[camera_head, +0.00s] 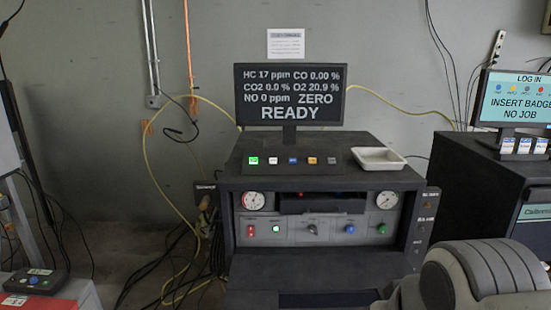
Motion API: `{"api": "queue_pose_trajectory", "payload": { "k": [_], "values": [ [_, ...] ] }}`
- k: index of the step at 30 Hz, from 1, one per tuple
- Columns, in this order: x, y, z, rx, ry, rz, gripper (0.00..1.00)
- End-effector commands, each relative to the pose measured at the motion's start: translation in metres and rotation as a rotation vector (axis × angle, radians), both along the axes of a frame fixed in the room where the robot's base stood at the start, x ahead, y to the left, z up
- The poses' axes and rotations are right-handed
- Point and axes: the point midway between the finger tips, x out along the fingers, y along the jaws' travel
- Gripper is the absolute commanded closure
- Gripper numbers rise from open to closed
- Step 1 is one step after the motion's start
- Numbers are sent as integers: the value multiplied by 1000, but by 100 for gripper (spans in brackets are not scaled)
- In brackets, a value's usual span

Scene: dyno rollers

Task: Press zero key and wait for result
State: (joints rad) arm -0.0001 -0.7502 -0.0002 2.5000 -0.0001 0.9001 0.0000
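A gas analyser (320,182) stands in the middle, dark and boxy. Its monitor (290,96) reads HC 17 ppm, CO 0.00 %, CO2 0.0 %, O2 20.9 %, NO 0 ppm, ZERO, READY. A row of small keys lies on its top: green (254,160), white (273,160), blue (292,160), orange (312,160) and dark grey (332,160). Their labels are too small to read, so I cannot tell which is the zero key. My gripper is not in view; a grey rounded part of my own arm shows at the bottom right.
A white tray (379,158) sits right of the keys. The front panel has gauges (253,200) and coloured buttons (350,229). A second monitor (514,101) at the right reads LOG IN, INSERT BADGE, NO JOB. Cables (170,290) hang and lie at the left.

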Motion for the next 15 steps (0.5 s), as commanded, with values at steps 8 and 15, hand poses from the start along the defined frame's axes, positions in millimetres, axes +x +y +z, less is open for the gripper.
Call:
{"api": "queue_pose_trajectory", "payload": {
  "k": [8,15],
  "values": [
    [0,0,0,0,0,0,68],
    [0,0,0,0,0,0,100]
  ]
}}
